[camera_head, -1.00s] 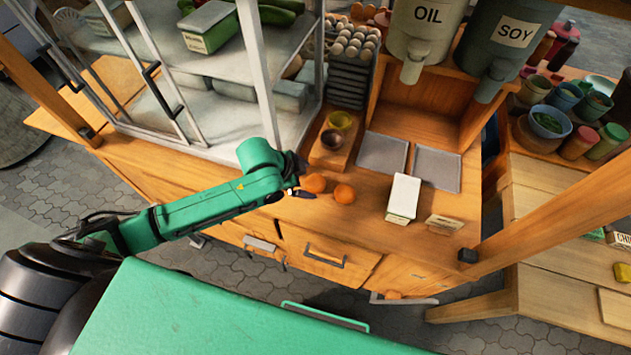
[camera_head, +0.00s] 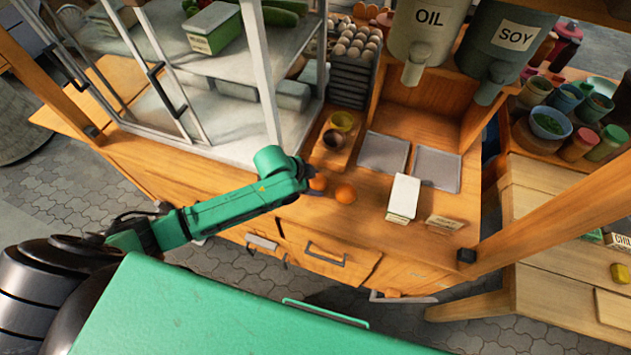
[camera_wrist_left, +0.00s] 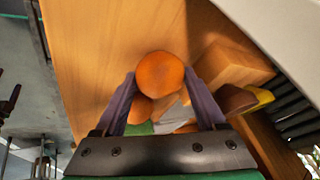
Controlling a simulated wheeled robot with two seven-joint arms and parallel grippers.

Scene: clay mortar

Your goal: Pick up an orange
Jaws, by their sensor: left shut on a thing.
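Two oranges are at the front of the wooden counter (camera_head: 375,222). My left gripper (camera_head: 316,182) is at the left orange (camera_head: 319,184) and partly hides it in the head view. In the left wrist view this orange (camera_wrist_left: 160,73) sits between the fingertips of my left gripper (camera_wrist_left: 160,77), which is shut on it. I cannot tell whether it is clear of the counter. The other orange (camera_head: 345,193) lies just to the right, apart from the gripper. In the wrist view an orange (camera_wrist_left: 139,109) shows partly behind the held one. My right gripper is not in view.
A wooden tray (camera_head: 325,158) with small bowls stands just behind the gripper, near a glass-doored case (camera_head: 225,122). A white box (camera_head: 403,197) and a small sign (camera_head: 445,222) stand to the right. Two grey trays (camera_head: 383,152) lie behind, under the oil and soy containers.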

